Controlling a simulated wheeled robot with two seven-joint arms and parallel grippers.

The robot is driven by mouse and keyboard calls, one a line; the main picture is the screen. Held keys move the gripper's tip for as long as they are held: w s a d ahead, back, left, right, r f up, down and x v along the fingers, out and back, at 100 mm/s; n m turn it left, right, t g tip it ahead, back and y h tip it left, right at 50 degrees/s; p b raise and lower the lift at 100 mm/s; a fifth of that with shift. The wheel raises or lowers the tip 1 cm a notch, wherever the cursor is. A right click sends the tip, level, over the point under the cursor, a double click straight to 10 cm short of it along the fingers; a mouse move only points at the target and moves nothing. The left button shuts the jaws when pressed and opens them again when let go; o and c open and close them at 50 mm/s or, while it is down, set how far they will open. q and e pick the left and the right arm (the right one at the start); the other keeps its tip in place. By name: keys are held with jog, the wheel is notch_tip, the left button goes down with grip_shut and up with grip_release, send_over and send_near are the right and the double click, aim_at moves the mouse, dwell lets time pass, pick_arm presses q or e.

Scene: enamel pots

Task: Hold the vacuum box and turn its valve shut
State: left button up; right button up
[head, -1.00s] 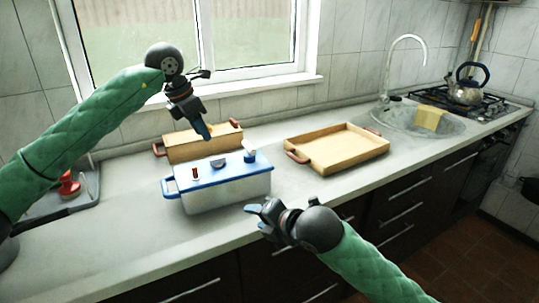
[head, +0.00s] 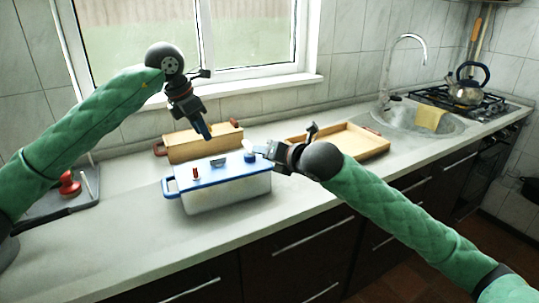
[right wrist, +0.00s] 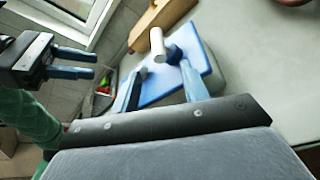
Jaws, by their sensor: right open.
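The vacuum box (head: 228,196) is a pale box with a blue lid and a blue side handle, standing on the counter. Its valve (head: 250,155), a blue knob with a white lever, is at the lid's right end; it also shows in the right wrist view (right wrist: 173,54). My right gripper (head: 262,151) is open beside the valve. In the right wrist view its fingers (right wrist: 160,74) are apart, with the valve just beyond and between their tips. My left gripper (head: 205,132) hangs above the box's back side, empty; its fingers show apart in the right wrist view (right wrist: 96,66).
A wooden box (head: 190,146) stands close behind the vacuum box. A wooden tray (head: 365,138) lies to the right, partly behind my right arm. A grey tray (head: 60,208) with a red object is at left. The front counter is clear.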

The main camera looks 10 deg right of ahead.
aim_at(215, 158)
jog(key=shift+x, duration=3.6)
grip_shut()
pick_arm(q)
jog(key=shift+w+a+r+m+h, duration=0.2)
jog(key=shift+a+r+m, duration=0.2)
jog(key=shift+m, duration=0.15)
jog(key=shift+w+a+r+m+h, duration=0.1)
jog(key=shift+a+r+m+h, duration=0.15)
jog(key=shift+r+m, duration=0.25)
jog(key=shift+c, duration=0.4)
jog(key=shift+g, duration=0.3)
jog(key=x, duration=1.1)
jog(key=shift+d+f, duration=0.1)
jog(key=shift+f, duration=0.3)
grip_shut()
